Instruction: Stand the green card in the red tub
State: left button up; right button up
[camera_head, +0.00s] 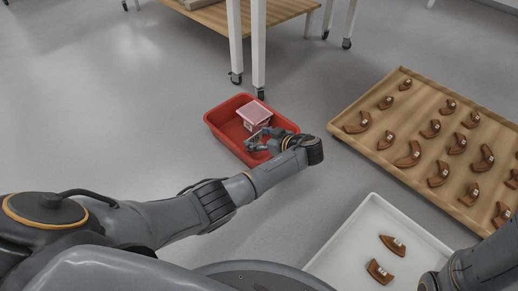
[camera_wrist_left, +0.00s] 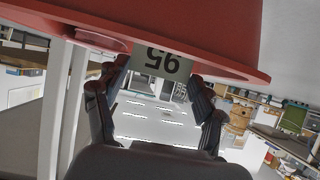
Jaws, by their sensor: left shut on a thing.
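The red tub (camera_head: 213,120) sits on the floor in the middle of the head view; its red wall also fills the top of the left wrist view (camera_wrist_left: 225,40). My left gripper (camera_head: 256,142) is over the tub's near right part. In the left wrist view my left gripper (camera_wrist_left: 160,74) is shut on the green card (camera_wrist_left: 161,63), a pale grey-green piece with an upside-down "95". The card is between the fingertips, in front of the red wall. Whether its lower edge touches the tub's floor cannot be told. My right gripper is out of view.
A small box with a pinkish lid (camera_head: 254,115) stands inside the tub, close to my left gripper. A wooden tray (camera_head: 400,88) with several brown sherds lies to the right. A white tray (camera_head: 349,240) holds two sherds at front right. White table legs (camera_head: 258,45) stand behind the tub.

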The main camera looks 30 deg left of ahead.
pick_arm(q)
jog(key=shift+w+a+f+b, duration=0.1)
jog(key=shift+w+f+b, duration=0.1)
jog(key=shift+f+b, duration=0.1)
jog(key=f+b, duration=0.3)
jog(key=shift+w+a+f, duration=0.1)
jog(key=shift+w+f, duration=0.1)
jog(key=shift+f, duration=0.05)
jog(key=shift+r, duration=0.1)
jog(key=o, duration=0.6)
